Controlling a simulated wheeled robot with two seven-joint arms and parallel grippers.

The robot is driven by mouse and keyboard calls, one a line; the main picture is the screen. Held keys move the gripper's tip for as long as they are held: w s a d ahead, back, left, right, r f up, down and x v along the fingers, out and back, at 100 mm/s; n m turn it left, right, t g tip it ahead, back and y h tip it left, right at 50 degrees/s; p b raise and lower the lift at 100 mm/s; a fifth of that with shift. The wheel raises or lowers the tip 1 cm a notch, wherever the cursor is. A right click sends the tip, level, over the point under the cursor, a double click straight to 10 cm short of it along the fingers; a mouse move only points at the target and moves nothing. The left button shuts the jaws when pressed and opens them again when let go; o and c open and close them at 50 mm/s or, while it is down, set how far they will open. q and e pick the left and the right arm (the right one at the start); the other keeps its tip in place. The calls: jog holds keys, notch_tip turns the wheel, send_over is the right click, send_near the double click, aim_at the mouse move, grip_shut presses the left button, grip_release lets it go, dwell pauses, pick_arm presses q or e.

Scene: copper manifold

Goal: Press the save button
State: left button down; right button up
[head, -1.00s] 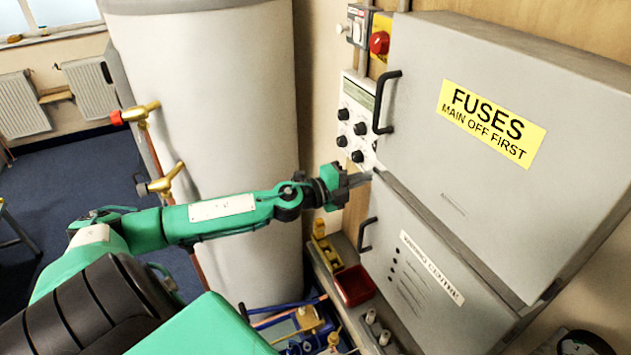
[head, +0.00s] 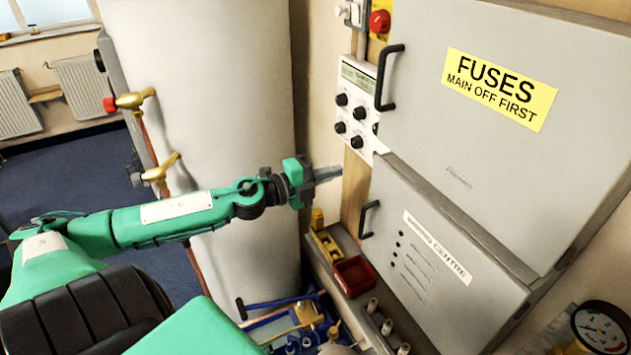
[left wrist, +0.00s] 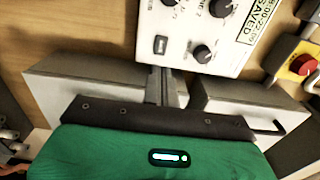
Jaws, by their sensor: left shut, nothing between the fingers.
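The white control panel (head: 352,118) is on the wall left of the fuse box, with several black knobs and a display. In the left wrist view its display (left wrist: 249,22) reads "SAVED". A small dark rectangular button (left wrist: 161,45) sits near the panel's lower edge in that view; I cannot read its label. My left gripper (head: 328,174) is shut and empty, below and left of the panel in the head view, apart from it. Its fingers (left wrist: 163,86) point toward the panel edge by the button in the wrist view. My right gripper is not in view.
The grey fuse box (head: 470,150) and lower grey box (head: 425,245) stand out right of the panel, with black handles. A red knob (head: 379,21) is above. A large pale cylinder (head: 215,110) stands behind my arm. A red bin (head: 354,275) is on the shelf below.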

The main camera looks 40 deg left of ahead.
pick_arm(q)
jog(key=shift+b+v, duration=0.4)
jog(key=shift+v, duration=1.6)
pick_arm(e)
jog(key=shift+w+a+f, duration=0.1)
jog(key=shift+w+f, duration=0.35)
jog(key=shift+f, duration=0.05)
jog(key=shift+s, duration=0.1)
